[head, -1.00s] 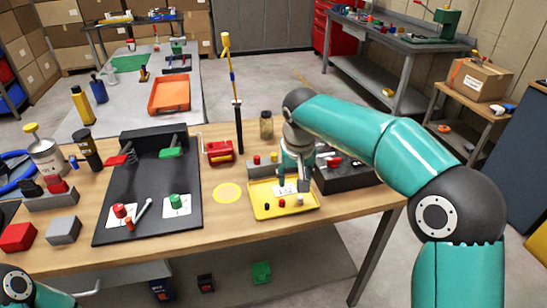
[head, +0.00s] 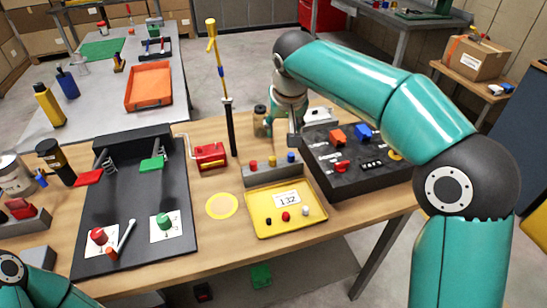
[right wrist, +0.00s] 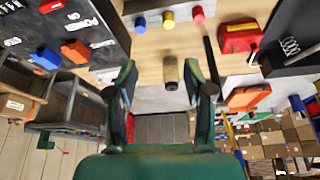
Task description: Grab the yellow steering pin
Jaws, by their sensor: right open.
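A yellow pin (head: 272,161) stands upright in a grey block (head: 270,175), between a red pin (head: 253,165) and a blue pin (head: 291,158). The yellow pin also shows at the top of the right wrist view (right wrist: 168,19). My right gripper (head: 293,136) is behind and above the block, apart from the pins. Its two fingers (right wrist: 162,88) are spread and empty in the right wrist view. A glass jar (right wrist: 171,73) appears between them in the picture, farther off. My left arm shows only at the lower left, its gripper out of view.
A yellow tray (head: 262,228) with a number card and small pegs lies in front of the block. A black panel (head: 335,185) with coloured parts is to the right. A red box (head: 210,157) and a tall black post (head: 231,130) stand to the left.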

